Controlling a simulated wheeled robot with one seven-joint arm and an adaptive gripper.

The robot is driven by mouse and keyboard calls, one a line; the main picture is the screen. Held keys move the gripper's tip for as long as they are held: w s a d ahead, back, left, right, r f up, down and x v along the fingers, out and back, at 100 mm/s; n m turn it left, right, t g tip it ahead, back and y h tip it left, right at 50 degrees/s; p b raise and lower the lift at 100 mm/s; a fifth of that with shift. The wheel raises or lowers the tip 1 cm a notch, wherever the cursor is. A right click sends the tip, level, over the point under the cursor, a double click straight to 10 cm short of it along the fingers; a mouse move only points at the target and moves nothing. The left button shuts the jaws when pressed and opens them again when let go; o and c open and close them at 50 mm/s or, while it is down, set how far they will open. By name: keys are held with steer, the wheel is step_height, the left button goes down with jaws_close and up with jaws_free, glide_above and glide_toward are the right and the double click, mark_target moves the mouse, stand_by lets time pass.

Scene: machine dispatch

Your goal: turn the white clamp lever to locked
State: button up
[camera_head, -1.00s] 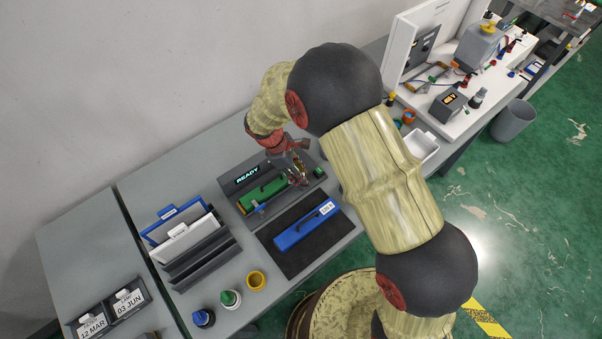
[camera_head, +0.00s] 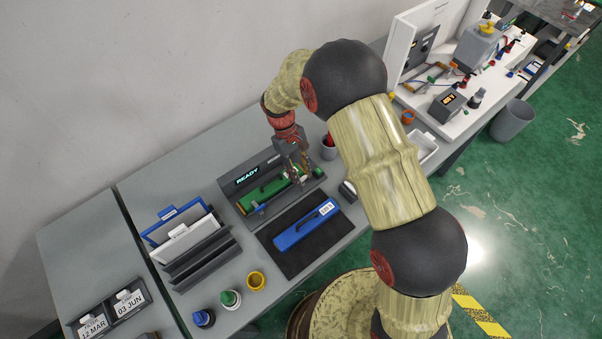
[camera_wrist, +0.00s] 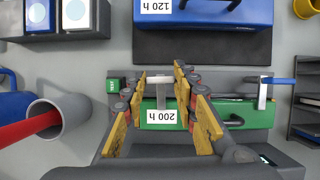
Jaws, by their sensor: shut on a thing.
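The white clamp lever (camera_wrist: 160,79) shows in the wrist view between my finger tips, at the edge of the dark fixture. My gripper (camera_wrist: 160,80) is shut on it; the yellow finger pads stand on both sides of it. The fingers partly hide the lever, so I cannot tell its exact angle. In the head view my gripper (camera_head: 302,184) is at the right end of the fixture. A green case (camera_wrist: 245,115) with a "200 h" label lies in the fixture. A second lever with a blue handle (camera_wrist: 281,80) stands at the other end.
A blue case (camera_head: 306,225) lies on a black mat just in front of the fixture. A grey cup (camera_head: 328,153) with a red item stands to the right. A rack (camera_head: 205,258) with panels is at the left. The fixture display (camera_head: 247,175) reads READY.

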steer(key=shift+m, duration=0.4)
steer(key=o, duration=1)
steer(key=shift+o, duration=0.8)
steer(key=shift+r, duration=0.1)
steer(key=v, duration=1.1)
steer(key=shift+w+r, duration=0.25)
steer(key=shift+r, duration=0.15)
